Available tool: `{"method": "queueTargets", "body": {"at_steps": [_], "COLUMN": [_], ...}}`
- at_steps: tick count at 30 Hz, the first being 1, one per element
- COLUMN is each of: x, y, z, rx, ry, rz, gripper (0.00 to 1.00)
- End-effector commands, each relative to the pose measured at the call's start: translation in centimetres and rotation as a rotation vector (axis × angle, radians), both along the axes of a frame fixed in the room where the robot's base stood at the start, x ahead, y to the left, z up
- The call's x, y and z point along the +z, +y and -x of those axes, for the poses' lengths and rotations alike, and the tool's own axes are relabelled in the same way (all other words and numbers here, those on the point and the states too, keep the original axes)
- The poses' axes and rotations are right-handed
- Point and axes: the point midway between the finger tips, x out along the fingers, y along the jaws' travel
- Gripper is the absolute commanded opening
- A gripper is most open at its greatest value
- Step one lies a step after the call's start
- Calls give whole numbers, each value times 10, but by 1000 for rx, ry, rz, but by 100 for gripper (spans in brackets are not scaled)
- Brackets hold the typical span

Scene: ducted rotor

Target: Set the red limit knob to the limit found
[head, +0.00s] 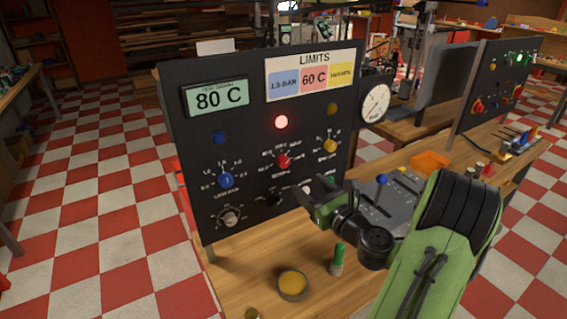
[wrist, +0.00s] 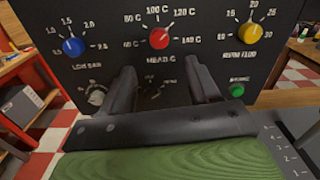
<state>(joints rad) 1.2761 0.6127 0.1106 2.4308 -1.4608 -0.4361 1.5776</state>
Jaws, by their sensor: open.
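The red limit knob (head: 283,160) is on the dark upright panel, under a lit red lamp (head: 281,122). In the wrist view the red knob (wrist: 159,39) has a scale from 60 C to 140 C; I cannot clearly read its pointer. The limits card (head: 312,75) shows 60 C on its red part. The display (head: 219,97) reads 80 C. My gripper (wrist: 160,66) is open, its fingers apart below the red knob, with a black knob (wrist: 152,90) showing between them. In the head view my gripper (head: 304,192) is close to the panel's lower right.
A blue knob (wrist: 73,47) and a yellow knob (wrist: 252,37) flank the red one. A green button (wrist: 237,90) is right of my fingers. A blue-topped lever (head: 382,180), a green-topped peg (head: 338,260) and a yellow-filled dish (head: 293,284) stand on the bench.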

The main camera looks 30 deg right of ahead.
Motion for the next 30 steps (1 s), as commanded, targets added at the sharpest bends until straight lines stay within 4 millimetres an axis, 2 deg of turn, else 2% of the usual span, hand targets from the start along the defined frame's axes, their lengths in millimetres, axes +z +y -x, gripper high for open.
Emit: {"method": "queueTargets", "body": {"at_steps": [6, 9, 13, 17, 24, 30], "x": [3, 3, 2, 2, 0, 0], "y": [-1, -2, -4, -5, -6, -6], "z": [-57, -80, -101, -110, -111, -110], "rx": [7, 8, 6, 2, 2, 2], "ry": [-2, -1, 0, -1, 0, 0], "rz": [6, 5, 4, 4, 4, 4], "gripper": [61, 61, 61, 61, 60, 29]}}
